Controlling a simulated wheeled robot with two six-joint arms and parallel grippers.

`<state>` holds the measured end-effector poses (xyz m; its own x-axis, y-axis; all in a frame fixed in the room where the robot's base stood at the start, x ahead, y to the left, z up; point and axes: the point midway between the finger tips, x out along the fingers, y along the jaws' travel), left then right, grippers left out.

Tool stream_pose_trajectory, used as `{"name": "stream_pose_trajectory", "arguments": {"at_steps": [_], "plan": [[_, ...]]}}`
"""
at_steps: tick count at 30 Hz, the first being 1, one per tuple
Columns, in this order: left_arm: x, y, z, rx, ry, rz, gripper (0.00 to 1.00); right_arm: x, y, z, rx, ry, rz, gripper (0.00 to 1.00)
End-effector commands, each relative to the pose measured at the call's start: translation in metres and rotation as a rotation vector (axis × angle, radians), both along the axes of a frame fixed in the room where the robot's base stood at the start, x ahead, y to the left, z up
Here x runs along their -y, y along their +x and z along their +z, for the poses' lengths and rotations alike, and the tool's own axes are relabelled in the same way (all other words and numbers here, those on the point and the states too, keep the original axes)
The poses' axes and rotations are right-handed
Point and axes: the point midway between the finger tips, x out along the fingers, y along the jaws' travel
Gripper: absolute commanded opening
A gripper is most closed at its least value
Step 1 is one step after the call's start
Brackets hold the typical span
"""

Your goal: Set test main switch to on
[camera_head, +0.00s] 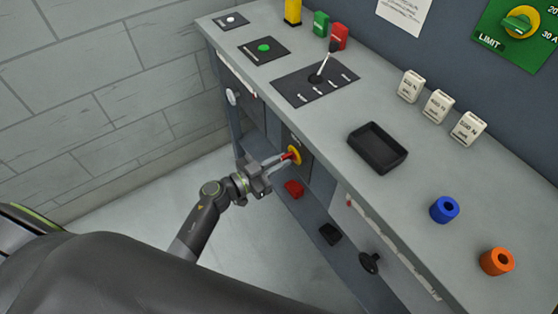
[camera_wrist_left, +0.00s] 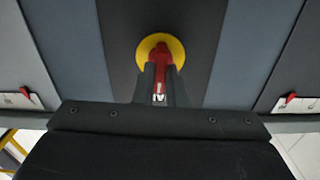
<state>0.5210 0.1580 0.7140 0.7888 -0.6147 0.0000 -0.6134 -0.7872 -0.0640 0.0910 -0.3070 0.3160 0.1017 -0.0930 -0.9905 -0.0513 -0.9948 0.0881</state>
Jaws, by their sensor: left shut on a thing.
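The main switch is a red handle (camera_head: 289,156) on a round yellow plate (camera_head: 295,154), on the front panel below the bench top. In the left wrist view the red handle (camera_wrist_left: 163,60) stands in front of the yellow plate (camera_wrist_left: 148,45). My left gripper (camera_head: 277,163) is at the switch, its fingers shut on the red handle. No on or off marking can be read. My right gripper is not in view.
The grey bench top (camera_head: 400,190) holds a black tray (camera_head: 378,148), a lever panel (camera_head: 314,84), several white blocks and blue (camera_head: 444,210) and orange (camera_head: 497,262) rings. A red object (camera_head: 293,188) is below the switch. Floor left of the bench is clear.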

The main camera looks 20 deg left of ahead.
Motion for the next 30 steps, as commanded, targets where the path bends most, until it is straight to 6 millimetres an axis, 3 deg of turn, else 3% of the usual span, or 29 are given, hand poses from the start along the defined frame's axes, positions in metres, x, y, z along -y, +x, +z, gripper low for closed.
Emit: {"name": "stream_pose_trajectory", "arguments": {"at_steps": [10,30], "plan": [[0.001,-0.001,0.001,0.160,0.207,-0.001,0.00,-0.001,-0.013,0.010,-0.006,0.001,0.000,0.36],[0.003,-0.003,-0.003,0.553,0.709,-0.001,0.00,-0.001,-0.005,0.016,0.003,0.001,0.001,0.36]]}}
